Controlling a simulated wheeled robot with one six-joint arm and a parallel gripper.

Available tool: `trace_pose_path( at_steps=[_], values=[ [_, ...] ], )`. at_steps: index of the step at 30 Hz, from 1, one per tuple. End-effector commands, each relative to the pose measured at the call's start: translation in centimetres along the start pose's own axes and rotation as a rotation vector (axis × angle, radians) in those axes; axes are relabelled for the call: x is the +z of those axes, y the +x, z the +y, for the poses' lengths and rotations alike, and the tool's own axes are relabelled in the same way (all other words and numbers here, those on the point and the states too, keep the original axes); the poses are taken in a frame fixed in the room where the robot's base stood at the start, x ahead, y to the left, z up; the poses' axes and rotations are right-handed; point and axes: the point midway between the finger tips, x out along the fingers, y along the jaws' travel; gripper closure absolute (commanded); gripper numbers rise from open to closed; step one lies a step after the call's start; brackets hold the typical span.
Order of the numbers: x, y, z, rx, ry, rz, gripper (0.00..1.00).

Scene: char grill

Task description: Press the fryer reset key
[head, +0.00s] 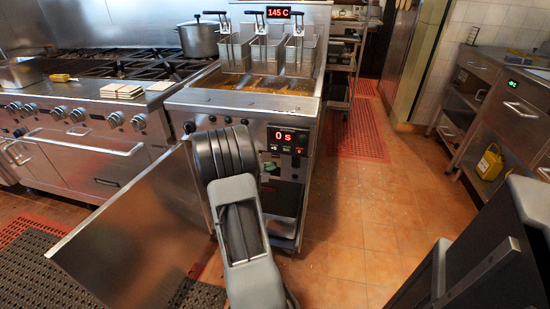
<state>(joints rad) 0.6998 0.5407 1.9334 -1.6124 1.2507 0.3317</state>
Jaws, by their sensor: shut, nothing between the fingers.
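The fryer (240,103) stands in the middle of the head view, with several wire baskets (268,52) hanging over its oil. Its front control panel (303,150) has a red display (287,135) reading "0 s", with small keys below it. Their labels are too small to read, so I cannot tell which is the reset key. A small greenish part (269,168) shows at the panel's lower left, partly beside my arm. My arm rises in front of the fryer, just left of the panel, and covers part of its front. My gripper is hidden behind the arm.
A metal door (125,225) stands open at the fryer's left. A range (85,120) with a pot (199,40) is farther left. A red sign (278,12) reads "145 C". The tiled floor (345,215) right of the fryer is clear; a counter (500,95) stands at right.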

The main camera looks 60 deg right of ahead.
Motion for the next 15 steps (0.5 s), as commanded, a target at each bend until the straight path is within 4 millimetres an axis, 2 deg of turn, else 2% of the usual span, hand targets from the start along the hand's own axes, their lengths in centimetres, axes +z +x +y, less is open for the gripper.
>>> trace_pose_path(
  at_steps=[6, 15],
  values=[
    [0.56, -0.79, -0.8, -0.002, -0.003, 0.001, 1.0],
    [0.6, -0.88, -0.96, -0.003, -0.004, 0.001, 1.0]
  ],
)
